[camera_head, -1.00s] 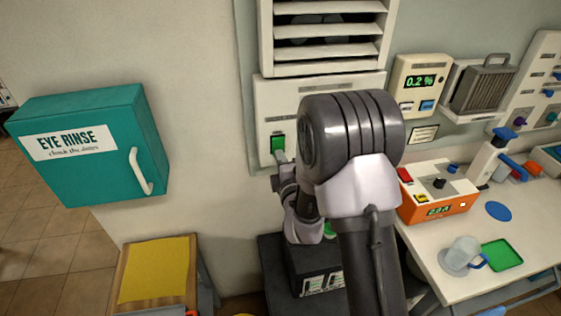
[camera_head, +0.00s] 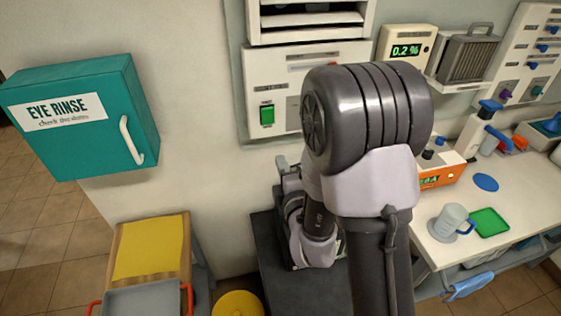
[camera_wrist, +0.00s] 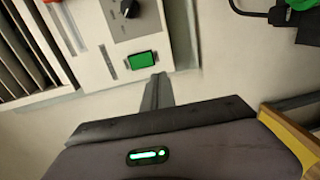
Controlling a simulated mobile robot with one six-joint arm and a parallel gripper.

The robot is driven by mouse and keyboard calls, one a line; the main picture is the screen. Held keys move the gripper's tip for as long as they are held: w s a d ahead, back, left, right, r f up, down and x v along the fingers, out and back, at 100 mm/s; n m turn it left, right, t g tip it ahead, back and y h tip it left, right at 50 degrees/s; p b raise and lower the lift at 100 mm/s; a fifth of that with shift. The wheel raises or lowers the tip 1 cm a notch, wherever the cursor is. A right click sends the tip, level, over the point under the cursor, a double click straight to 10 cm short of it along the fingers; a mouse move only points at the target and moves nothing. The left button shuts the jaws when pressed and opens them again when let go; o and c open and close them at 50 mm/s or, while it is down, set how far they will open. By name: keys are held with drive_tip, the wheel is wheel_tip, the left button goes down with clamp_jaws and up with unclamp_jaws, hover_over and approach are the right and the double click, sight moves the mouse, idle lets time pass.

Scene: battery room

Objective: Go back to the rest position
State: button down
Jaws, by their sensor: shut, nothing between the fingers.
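My arm stands in the middle of the head view, and its links hide part of the wall panel and the bench behind. My gripper (camera_head: 283,163) points toward the wall below the vent, mostly hidden by the arm. In the wrist view my gripper (camera_wrist: 158,80) is shut, its fingers together and empty. A green rocker switch (camera_head: 267,115) is on the white wall panel (camera_head: 262,78); it also shows in the wrist view (camera_wrist: 141,60), just beyond the fingertips and apart from them.
A teal eye-rinse cabinet (camera_head: 85,115) hangs at left. A yellow-topped stand (camera_head: 150,247) and grey tray (camera_head: 146,301) are below it.

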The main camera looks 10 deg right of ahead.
drive_tip(key=shift+s, duration=0.1)
drive_tip(key=s+a+m+g+b, duration=0.1)
drive_tip(key=s+m+g+b, duration=0.1)
drive_tip(key=s+m, duration=0.5)
drive_tip(key=s+a+r+m+g+y+b, duration=0.1)
drive_tip(key=s+m+g+b, duration=0.2)
drive_tip(key=s+m+g, duration=0.2)
drive_tip(key=s+a+m+g+y+b, duration=0.1)
drive_tip(key=s+a+m+g+b, duration=0.1)
drive_tip(key=s+m, duration=0.8)
drive_tip(key=s+g+b, duration=0.1)
drive_tip(key=s+g, duration=0.1)
drive_tip(key=s, duration=0.4)
drive_tip(key=shift+r, duration=0.15)
drive_tip(key=shift+w+a, duration=0.1)
